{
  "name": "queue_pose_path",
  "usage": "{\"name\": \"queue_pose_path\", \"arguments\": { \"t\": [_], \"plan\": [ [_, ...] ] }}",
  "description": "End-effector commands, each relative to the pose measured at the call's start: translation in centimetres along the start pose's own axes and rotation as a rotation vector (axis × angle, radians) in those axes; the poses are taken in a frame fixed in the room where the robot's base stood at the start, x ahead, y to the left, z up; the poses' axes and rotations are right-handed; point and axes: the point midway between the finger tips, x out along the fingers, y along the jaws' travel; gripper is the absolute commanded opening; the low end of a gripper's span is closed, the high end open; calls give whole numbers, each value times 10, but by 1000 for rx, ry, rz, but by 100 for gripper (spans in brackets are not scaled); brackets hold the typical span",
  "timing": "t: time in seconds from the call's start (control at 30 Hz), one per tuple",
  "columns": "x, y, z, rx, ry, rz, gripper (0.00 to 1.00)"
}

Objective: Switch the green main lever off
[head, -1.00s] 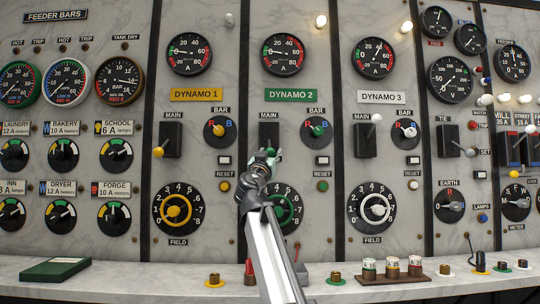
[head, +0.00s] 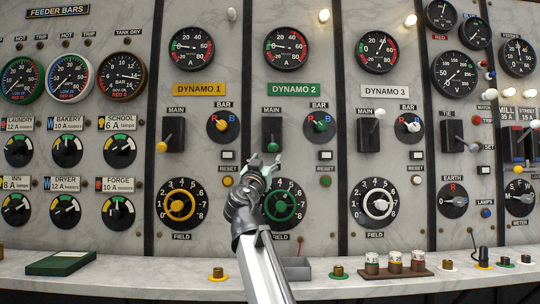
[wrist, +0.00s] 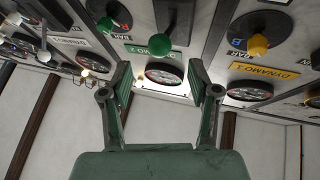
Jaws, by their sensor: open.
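The green main lever is the green-knobbed lever (head: 272,147) on the black MAIN switch plate (head: 274,128) under the DYNAMO 2 label; its knob hangs low, the lever pointing down. My gripper (head: 267,163) is open and empty just below this knob in the head view. In the wrist view, the green lever knob (wrist: 160,45) shows beyond the gap between the two spread fingers of my gripper (wrist: 160,80), apart from them. The green BAR selector knob (wrist: 107,25) shows beside it, past the left finger.
The yellow main lever (head: 163,147) points down to the left; the white main lever (head: 379,113) points up to the right. The green BAR selector (head: 319,125) is right of the green lever. The green field wheel (head: 283,204) is below, partly behind my arm. A marble ledge (head: 130,266) runs along the bottom.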

Motion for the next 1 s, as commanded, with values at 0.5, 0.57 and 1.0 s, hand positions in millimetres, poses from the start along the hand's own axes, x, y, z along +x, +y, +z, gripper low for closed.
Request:
{"name": "queue_pose_path", "arguments": {
  "t": [0.5, 0.57, 1.0],
  "plan": [
    [-31, 0, 0, 0, 0, 0, 61],
    [-31, 0, 0, 0, 0, 0, 61],
    [-45, 46, 16, -185, -81, 178, 61]
  ]
}}
